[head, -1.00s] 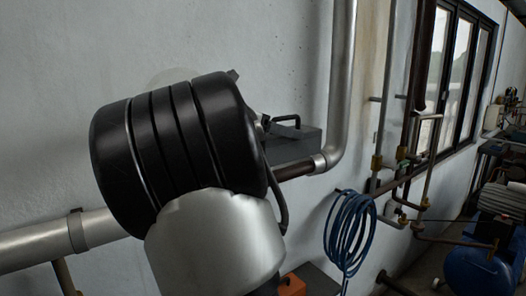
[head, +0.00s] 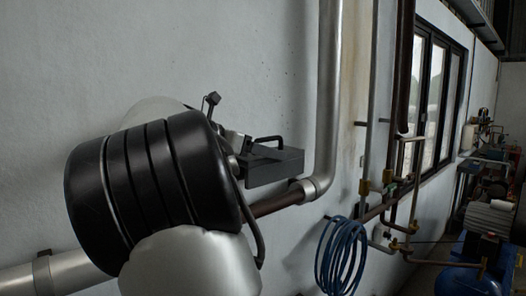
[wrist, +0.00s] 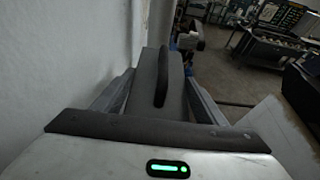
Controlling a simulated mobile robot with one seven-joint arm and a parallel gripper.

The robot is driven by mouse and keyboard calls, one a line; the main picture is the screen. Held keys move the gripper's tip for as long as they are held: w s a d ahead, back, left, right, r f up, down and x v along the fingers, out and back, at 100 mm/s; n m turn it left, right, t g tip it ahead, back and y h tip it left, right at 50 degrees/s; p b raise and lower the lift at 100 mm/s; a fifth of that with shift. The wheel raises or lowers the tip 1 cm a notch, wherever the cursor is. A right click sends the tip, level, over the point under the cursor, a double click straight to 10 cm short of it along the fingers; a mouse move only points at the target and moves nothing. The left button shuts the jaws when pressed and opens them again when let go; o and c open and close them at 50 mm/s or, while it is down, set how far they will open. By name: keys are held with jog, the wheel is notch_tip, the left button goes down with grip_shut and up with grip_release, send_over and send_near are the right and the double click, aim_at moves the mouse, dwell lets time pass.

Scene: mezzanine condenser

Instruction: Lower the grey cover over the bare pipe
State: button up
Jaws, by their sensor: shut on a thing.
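The grey cover (head: 277,168) is a dark grey box with a black handle on top. In the head view it is in the air, above and along the bare pipe (head: 278,203), a brown length ending at a silver elbow. A gap shows between them. My gripper (head: 238,148) is at the cover's left end, mostly hidden behind my black arm link. In the wrist view my gripper (wrist: 158,98) has a finger on each side of the cover (wrist: 146,74) and is shut on it. The pipe's left part is hidden by my arm.
A silver pipe (head: 18,280) with a clamp runs along the wall at the lower left. A coiled blue hose (head: 342,255) hangs below right of the bare pipe. A vertical silver pipe (head: 329,90) rises right of the cover. The wall is close behind.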

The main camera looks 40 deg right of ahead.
jog(key=b, duration=0.3)
send_over(264, 201)
jog(key=shift+a+f, duration=0.2)
jog(key=shift+f, duration=2.25)
jog(key=shift+p, duration=1.25)
jog(key=shift+f+b, duration=1.05)
jog(key=shift+f, duration=1.05)
jog(key=shift+f+b, duration=0.75)
jog(key=shift+f, duration=1)
jog(key=shift+d+r+p, duration=0.1)
jog(key=shift+r+p, duration=1.05)
jog(key=shift+p, duration=0.05)
jog(key=shift+w+a+r+p, duration=0.1)
jog(key=shift+a+r+p, duration=0.1)
jog(key=shift+r+p, duration=0.3)
jog(key=shift+w+a+r+p, duration=0.1)
jog(key=shift+a+r+p, duration=0.1)
jog(key=shift+r+p, duration=0.3)
jog(key=shift+s+d+r+p, duration=0.2)
jog(key=shift+r+p, duration=0.1)
jog(key=shift+r, duration=0.25)
